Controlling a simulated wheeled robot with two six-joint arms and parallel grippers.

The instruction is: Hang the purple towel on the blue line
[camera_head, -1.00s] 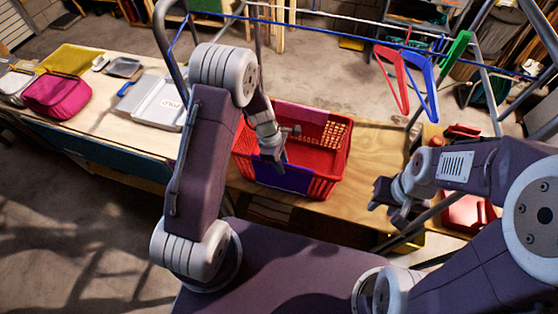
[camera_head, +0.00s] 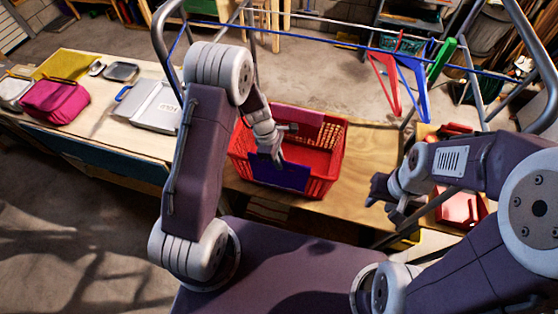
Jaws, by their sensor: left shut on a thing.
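The purple towel (camera_head: 283,177) hangs over the near rim of the red basket (camera_head: 322,178). My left gripper (camera_head: 277,158) is at the towel's upper edge on that rim and is shut on it; its fingertips are small and partly hard to make out. The blue line (camera_head: 350,45) runs across the top of the drying rack, from the upper left to the right, beyond and above the basket. My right gripper (camera_head: 386,198) is right of the basket, apart from it and from the towel; its finger gap is unclear.
A mauve cloth (camera_head: 304,116) lies at the basket's far rim. A white line (camera_head: 330,20) runs behind. A grey tray (camera_head: 155,106) and magenta bag (camera_head: 55,100) are at left.

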